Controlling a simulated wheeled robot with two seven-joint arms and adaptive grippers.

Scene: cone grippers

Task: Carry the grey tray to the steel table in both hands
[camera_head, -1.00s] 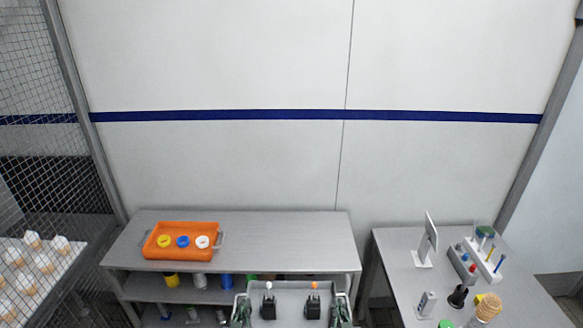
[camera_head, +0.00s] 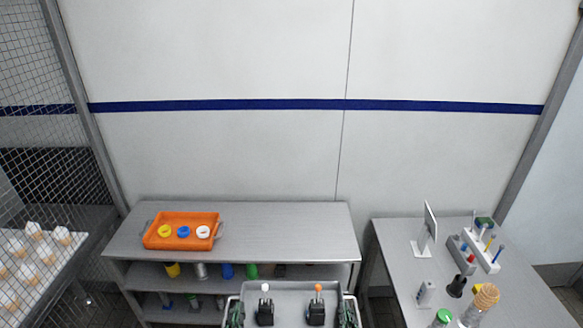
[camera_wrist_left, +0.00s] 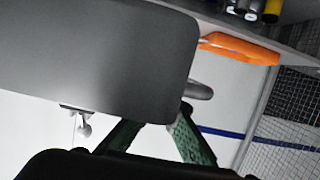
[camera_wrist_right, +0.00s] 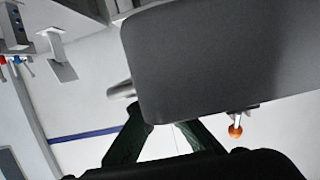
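The grey tray (camera_head: 290,288) is at the bottom of the head view, level and in the air in front of the left steel table (camera_head: 290,230). It carries two black items, one white-topped (camera_head: 265,306) and one orange-topped (camera_head: 317,306). My left gripper (camera_head: 236,313) is shut on its left handle, and my right gripper (camera_head: 348,313) on its right handle. The tray's underside fills much of the left wrist view (camera_wrist_left: 100,60) and the right wrist view (camera_wrist_right: 220,60). The fingers meet at its edge, where the grip is partly hidden.
An orange tray (camera_head: 150,243) with yellow, blue and white rings sits on the table's left. Its right half is bare. Several cups stand on the shelf (camera_head: 145,280) below. A second table (camera_head: 395,262) at right holds a stand, rack and bottles. A mesh fence (camera_head: 45,120) stands left.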

